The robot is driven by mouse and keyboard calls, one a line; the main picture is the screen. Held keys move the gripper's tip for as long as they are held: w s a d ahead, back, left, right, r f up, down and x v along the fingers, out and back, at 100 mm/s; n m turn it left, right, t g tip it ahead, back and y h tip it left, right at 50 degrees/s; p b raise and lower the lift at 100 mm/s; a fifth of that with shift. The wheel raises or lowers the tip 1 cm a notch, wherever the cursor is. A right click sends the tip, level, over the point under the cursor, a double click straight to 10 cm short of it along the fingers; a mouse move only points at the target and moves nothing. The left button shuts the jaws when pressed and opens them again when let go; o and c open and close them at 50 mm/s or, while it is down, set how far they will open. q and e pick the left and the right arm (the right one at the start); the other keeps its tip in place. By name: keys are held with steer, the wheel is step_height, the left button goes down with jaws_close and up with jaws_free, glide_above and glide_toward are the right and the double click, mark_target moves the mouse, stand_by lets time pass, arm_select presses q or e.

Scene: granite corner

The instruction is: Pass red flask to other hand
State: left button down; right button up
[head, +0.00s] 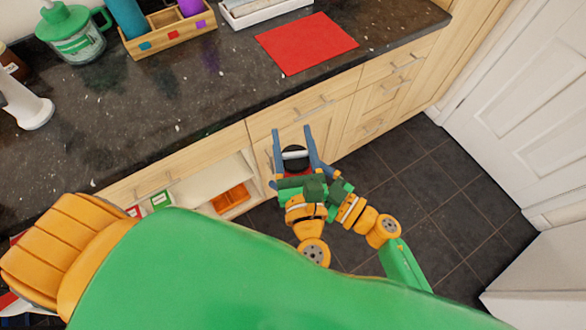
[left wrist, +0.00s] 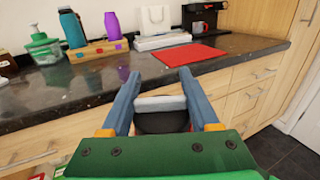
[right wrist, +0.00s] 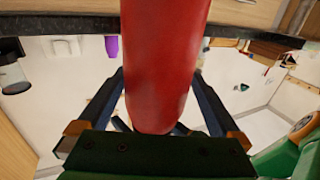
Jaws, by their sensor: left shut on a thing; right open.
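The red flask shows as a smooth red body (right wrist: 162,60) in the right wrist view. Its dark cap with a pale grey top (head: 294,155) shows in the head view, and the cap also shows in the left wrist view (left wrist: 162,121). My left gripper (head: 291,130) is shut on the flask near the cap and holds it in the air in front of the counter. My right gripper (right wrist: 159,76) is open, with the flask's body between or just before its fingers; contact is unclear. In the head view the right gripper is mostly hidden under the left one.
The dark counter (head: 130,120) carries a red mat (head: 306,43), a wooden caddy (head: 170,35) with bottles, a white tray (head: 262,10) and a green-lidded jar (head: 72,35). An open drawer (head: 200,176) is below the counter at left. Free floor (head: 430,190) lies to the right.

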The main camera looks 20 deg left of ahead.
steer(key=shift+w+a, duration=0.1)
steer(key=shift+a, duration=0.1)
steer(key=c, duration=1.5)
arm_select(q)
steer(key=shift+c, duration=0.3)
jaws_free()
